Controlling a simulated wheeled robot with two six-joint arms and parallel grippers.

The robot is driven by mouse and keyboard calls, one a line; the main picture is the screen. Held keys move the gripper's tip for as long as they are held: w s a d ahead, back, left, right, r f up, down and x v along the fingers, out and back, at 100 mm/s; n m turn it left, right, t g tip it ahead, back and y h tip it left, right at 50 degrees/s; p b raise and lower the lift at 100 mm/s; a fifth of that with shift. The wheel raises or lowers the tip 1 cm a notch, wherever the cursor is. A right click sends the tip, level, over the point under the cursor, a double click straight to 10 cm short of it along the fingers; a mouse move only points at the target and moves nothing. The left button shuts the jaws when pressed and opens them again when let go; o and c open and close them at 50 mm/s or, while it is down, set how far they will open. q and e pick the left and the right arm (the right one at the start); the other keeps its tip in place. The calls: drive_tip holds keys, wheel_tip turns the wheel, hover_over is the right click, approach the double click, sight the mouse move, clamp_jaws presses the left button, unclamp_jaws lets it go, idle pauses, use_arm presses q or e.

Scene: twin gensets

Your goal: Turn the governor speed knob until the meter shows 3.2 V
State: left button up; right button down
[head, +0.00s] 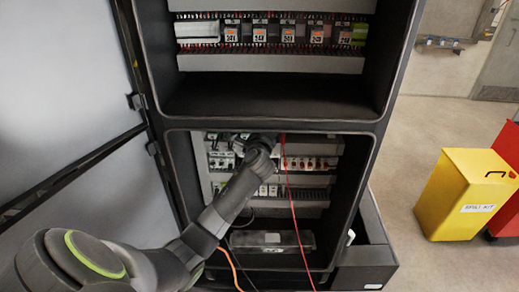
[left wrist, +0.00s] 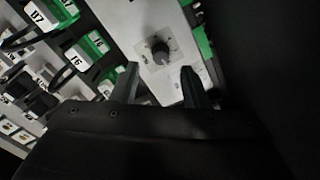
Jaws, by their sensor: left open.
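The governor speed knob (left wrist: 160,52) is a small dark round knob on a light grey module face (left wrist: 140,22) with small printed marks around it. In the left wrist view my left gripper (left wrist: 160,68) is open, with one finger on each side, just short of the knob. No finger visibly touches the knob. In the head view my left arm (head: 225,205) reaches into the lower cabinet bay, and its wrist hides the knob there. No meter reading can be made out in either view. My right gripper is not in view.
Green terminal blocks (left wrist: 93,45) with number labels sit left of the module. A dark surface fills the right of the wrist view. A red lead (head: 290,200) hangs down in the lower bay. The cabinet door (head: 60,90) stands open at left. A yellow spill-kit bin (head: 462,195) is at right.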

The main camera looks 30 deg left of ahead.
use_arm(q)
drive_tip(key=b+v, duration=0.3)
drive_tip(key=v, duration=1.1)
drive_tip(key=shift+b, duration=0.3)
drive_tip(key=shift+s+a, duration=0.1)
